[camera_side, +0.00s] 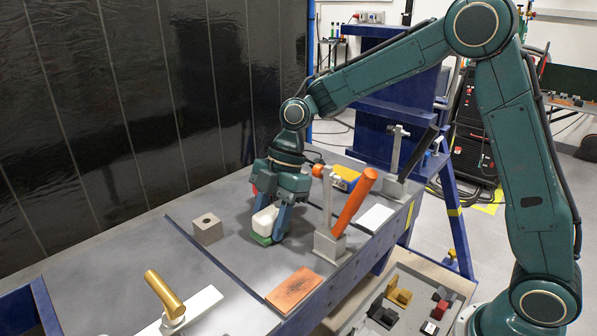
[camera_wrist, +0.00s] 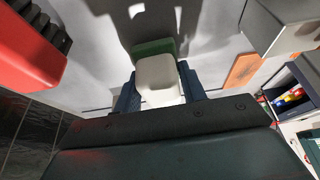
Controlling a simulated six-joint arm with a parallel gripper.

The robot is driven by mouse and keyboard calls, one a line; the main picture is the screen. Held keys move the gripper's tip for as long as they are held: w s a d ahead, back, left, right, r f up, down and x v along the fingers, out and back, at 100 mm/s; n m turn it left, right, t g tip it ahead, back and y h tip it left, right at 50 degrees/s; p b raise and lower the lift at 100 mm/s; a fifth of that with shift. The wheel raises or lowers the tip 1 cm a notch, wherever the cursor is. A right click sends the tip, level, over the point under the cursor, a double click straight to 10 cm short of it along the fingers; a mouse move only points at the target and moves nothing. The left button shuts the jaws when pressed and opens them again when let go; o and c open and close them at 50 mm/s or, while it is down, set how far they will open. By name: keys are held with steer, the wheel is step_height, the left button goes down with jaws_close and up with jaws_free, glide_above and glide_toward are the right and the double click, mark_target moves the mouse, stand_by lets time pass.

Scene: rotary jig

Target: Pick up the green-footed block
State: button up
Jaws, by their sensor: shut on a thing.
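The green-footed block (camera_side: 264,222) is white with a green foot at its lower end. In the side view it is at the grey work table (camera_side: 110,275), between the fingers of my gripper (camera_side: 268,220). My gripper points down and is shut on the block. In the wrist view the white block (camera_wrist: 158,80) and its green foot (camera_wrist: 153,47) show between the two blue fingers (camera_wrist: 160,88). I cannot tell whether the foot touches the table or is slightly above it.
A grey block with a hole (camera_side: 208,229) stands left of my gripper. A clamp with an orange handle (camera_side: 353,203) stands close on the right. An orange plate (camera_side: 293,291) lies in front. A gold-handled clamp (camera_side: 165,295) is at the front left. A white plate (camera_side: 375,217) lies right.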

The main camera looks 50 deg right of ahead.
mark_target(269, 212)
step_height(269, 212, up, 10)
steer(key=shift+f, duration=0.1)
stand_by(0.4)
stand_by(0.4)
steer(key=o, duration=0.5)
steer(key=shift+c, duration=0.2)
steer(key=c, duration=0.4)
steer(key=shift+o, duration=0.2)
